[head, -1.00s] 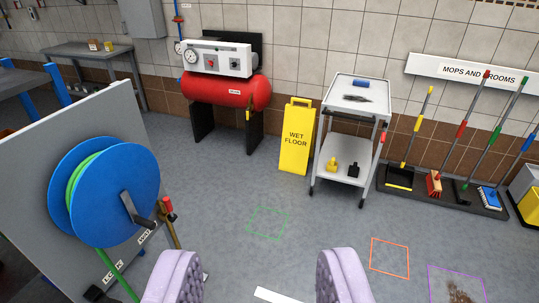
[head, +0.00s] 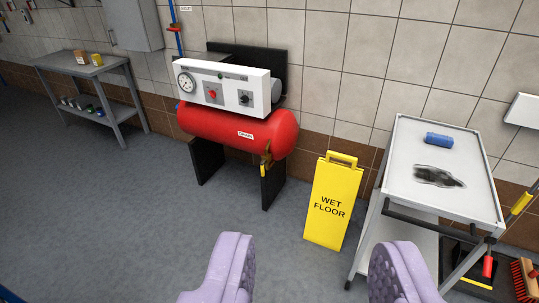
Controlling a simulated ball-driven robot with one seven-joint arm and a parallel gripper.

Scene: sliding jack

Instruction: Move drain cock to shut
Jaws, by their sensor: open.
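The drain cock (head: 266,166) is a small yellow fitting under the right end of the red compressor tank (head: 225,130). A white label that seems to read "DRAIN" (head: 245,134) is on the tank near it. The cock is too small for me to tell its handle position. My gripper (head: 312,268) is open and empty, its two lilac padded fingers at the bottom of the view. It is well short of the tank and apart from everything.
A yellow wet floor sign (head: 332,203) stands right of the tank. A grey trolley (head: 440,175) with a blue roll (head: 438,140) stands further right. A grey bench (head: 88,92) is at the back left. Grey floor (head: 120,215) is clear before the tank.

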